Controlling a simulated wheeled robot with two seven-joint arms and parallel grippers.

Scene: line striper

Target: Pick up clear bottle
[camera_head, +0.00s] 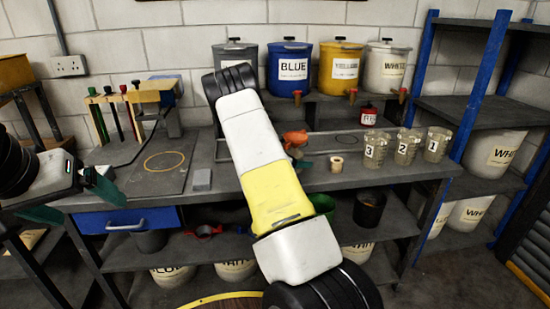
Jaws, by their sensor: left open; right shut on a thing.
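My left gripper (103,187) is open at the left, in front of the bench, with nothing between its dark green fingers. My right arm crosses the middle of the view and hides most of my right gripper (303,163); a dark green fingertip shows just right of the yellow link. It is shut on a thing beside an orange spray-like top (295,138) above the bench. The body of that thing is hidden, so I cannot tell whether it is the clear bottle. Clear beakers marked 3 (374,152), 2 (406,149) and 1 (436,146) stand at the bench's right.
Blue (289,70), yellow (340,73), white (387,72) and grey tubs stand on a raised shelf behind. A small tan roll (336,165) and a red-labelled container (369,116) are nearby. The bench (400,176) has a clear front strip. A rack (475,107) stands right.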

